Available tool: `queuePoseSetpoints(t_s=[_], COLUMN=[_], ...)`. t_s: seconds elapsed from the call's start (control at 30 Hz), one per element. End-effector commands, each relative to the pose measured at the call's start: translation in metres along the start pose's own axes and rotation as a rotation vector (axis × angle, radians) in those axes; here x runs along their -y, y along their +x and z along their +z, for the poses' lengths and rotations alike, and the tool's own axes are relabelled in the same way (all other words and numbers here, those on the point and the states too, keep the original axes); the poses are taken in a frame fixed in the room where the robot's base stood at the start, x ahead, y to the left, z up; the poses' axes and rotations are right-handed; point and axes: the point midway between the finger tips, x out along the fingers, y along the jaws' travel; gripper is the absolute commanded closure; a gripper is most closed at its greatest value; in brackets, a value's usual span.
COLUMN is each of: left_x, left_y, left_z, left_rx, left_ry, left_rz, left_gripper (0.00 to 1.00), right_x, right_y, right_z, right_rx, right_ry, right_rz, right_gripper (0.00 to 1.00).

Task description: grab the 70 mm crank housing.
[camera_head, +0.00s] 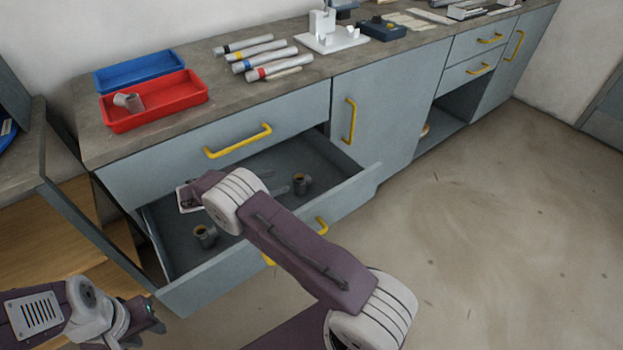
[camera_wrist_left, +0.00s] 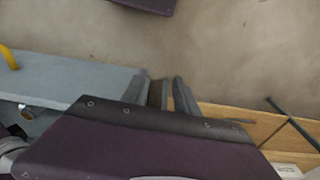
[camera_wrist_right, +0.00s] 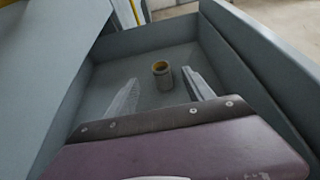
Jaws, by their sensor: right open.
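Two short grey cylindrical crank housings with tan bores stand upright in the open drawer (camera_head: 330,160). One housing (camera_head: 301,183) is at the right; the other (camera_head: 205,236) is near the left front. A similar grey part (camera_head: 128,102) lies in the red tray. I cannot read which is 70 mm. My right gripper (camera_head: 288,187) is inside the drawer, open and empty. In the right wrist view a housing (camera_wrist_right: 163,76) stands ahead, between the lines of the open fingers (camera_wrist_right: 160,90). My left gripper (camera_head: 152,312) is low at the left, outside the drawer; its fingers (camera_wrist_left: 160,90) are apart and empty.
The red tray (camera_head: 190,93) and blue tray (camera_head: 135,72) stand on the counter (camera_head: 220,85). Several banded grey tubes (camera_head: 258,58) lie beside them. The drawer walls surround my right gripper. Open shelves (camera_head: 90,235) are at the left; the floor at right is clear.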

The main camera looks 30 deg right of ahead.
Motion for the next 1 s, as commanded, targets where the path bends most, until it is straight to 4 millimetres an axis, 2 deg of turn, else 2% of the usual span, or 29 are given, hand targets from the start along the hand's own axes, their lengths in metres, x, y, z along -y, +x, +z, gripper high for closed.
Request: queuePoseSetpoints(t_s=[0.27, 0.47, 0.7, 0.93, 1.0], left_x=[0.000, 0.000, 0.001, 0.001, 0.001], left_y=[0.010, 0.013, 0.026, 0.025, 0.025], left_z=[0.001, 0.001, 0.003, 0.003, 0.003], left_rx=[0.000, 0.000, 0.000, 0.000, 0.000], left_ry=[0.000, 0.000, 0.000, 0.000, 0.000], left_rz=[0.000, 0.000, 0.000, 0.000, 0.000], left_gripper=[0.64, 0.64, 0.64, 0.64, 0.64], right_x=[0.001, 0.000, 0.000, -0.001, -0.001], right_y=[0.037, 0.045, 0.087, 0.091, 0.091], right_z=[-0.002, -0.003, -0.007, -0.005, -0.005], right_rx=[0.000, 0.000, 0.000, 0.000, 0.000], right_ry=[0.000, 0.001, 0.001, 0.001, 0.001], right_rz=[-0.004, -0.002, -0.005, 0.000, 0.000], right_gripper=[0.39, 0.39, 0.39, 0.39, 0.58])
